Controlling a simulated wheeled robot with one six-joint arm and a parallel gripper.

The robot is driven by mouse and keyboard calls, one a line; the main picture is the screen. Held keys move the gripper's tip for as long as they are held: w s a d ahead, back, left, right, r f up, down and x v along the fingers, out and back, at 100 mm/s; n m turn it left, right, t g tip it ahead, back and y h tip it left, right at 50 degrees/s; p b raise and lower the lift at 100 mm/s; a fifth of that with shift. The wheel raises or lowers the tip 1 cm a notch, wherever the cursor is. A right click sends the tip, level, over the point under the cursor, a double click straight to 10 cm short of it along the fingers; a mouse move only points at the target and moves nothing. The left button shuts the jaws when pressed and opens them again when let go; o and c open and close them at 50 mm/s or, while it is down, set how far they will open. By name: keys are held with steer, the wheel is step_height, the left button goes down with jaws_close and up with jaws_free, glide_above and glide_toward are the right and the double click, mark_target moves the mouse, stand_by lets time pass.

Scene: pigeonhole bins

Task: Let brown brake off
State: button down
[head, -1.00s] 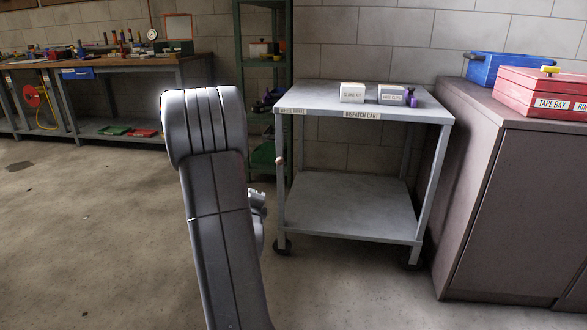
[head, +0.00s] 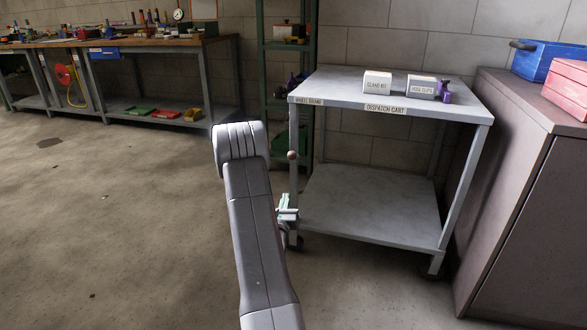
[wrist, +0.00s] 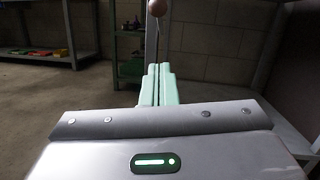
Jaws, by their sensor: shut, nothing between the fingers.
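The brown brake shows as a brown ball knob (head: 292,155) on a thin lever at the front left leg of the grey dispatch cart (head: 340,94). A "wheel brake" label (head: 308,101) is on the cart's edge above it. In the wrist view the knob (wrist: 157,8) is at the top edge, on a thin upright rod. My gripper (head: 288,208) is low beside that leg, below the knob and partly behind my arm. Its pale green fingers (wrist: 158,72) are shut and empty, pointing toward the lever. I cannot tell whether they touch it.
A gland kit box (head: 377,82), a hose clips box (head: 421,86) and a purple item (head: 445,92) stand on the cart top. A brown cabinet (head: 480,170) stands close on the right. A green shelf (head: 262,90) is behind. The floor at left is clear.

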steer(key=b, duration=0.2)
glide_toward(295, 157)
steer(key=w+f, duration=0.4)
steer(key=f, duration=0.1)
steer(key=w+r, duration=0.1)
steer(key=r, duration=0.1)
steer(key=w+r+b, duration=0.1)
steer(key=w, duration=0.1)
steer(key=shift+r, duration=0.4)
